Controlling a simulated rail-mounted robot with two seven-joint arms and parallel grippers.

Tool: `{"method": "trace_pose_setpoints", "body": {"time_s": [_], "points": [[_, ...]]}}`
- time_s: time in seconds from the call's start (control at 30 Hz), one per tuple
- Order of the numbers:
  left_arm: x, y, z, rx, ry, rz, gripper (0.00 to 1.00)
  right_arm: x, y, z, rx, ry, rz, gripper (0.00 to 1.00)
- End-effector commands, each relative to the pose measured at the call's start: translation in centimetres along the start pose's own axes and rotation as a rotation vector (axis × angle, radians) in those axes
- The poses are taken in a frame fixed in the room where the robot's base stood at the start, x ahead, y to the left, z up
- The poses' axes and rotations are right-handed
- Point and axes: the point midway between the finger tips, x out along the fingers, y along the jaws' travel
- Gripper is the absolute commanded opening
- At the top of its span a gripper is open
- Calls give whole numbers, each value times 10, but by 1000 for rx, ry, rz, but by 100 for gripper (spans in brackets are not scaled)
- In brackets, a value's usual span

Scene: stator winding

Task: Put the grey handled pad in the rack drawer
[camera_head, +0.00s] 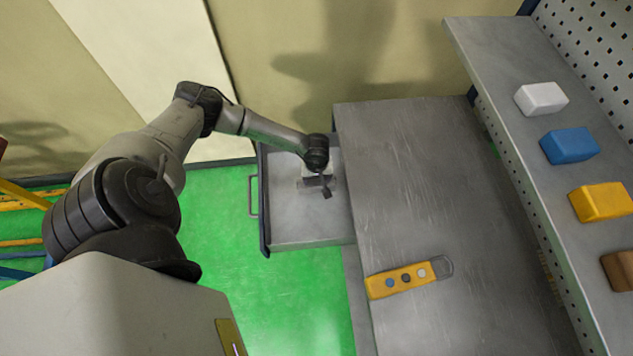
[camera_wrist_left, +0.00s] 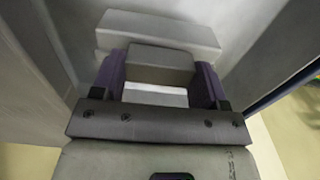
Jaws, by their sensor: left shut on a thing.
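The grey handled pad (camera_wrist_left: 150,32) shows in the left wrist view as a pale slab with a block-shaped handle (camera_wrist_left: 160,64). My left gripper (camera_wrist_left: 160,78) is shut on that handle, with a purple finger on each side. In the head view my left gripper (camera_head: 318,182) points down into the open rack drawer (camera_head: 300,229), toward its back half. The pad is mostly hidden there by my wrist. I cannot tell whether the pad touches the drawer floor. My right gripper is not in view.
The grey bench top (camera_head: 430,190) right of the drawer holds a yellow control pendant (camera_head: 400,279). A shelf (camera_head: 500,60) further right bears white, blue, yellow and brown blocks. The drawer handle (camera_head: 253,196) faces left over clear green floor (camera_head: 215,215). A wall stands behind.

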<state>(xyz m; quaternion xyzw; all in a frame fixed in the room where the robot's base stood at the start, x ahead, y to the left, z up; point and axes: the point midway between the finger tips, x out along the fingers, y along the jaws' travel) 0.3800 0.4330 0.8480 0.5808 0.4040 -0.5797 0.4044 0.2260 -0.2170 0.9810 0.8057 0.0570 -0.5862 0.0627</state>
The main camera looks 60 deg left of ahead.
Motion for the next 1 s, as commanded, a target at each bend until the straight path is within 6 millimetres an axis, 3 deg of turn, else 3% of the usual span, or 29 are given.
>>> {"method": "trace_pose_setpoints", "body": {"time_s": [0.3, 0.8, 0.83, 1.0], "points": [[36, 0, 1, 1, -1, -2, 11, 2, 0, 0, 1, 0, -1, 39], [43, 0, 1, 2, 0, -1, 11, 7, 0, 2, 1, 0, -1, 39], [42, -1, 1, 2, -1, -2, 69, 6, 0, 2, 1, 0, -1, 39], [42, -1, 1, 2, -1, -2, 86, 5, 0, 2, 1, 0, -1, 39]]}}
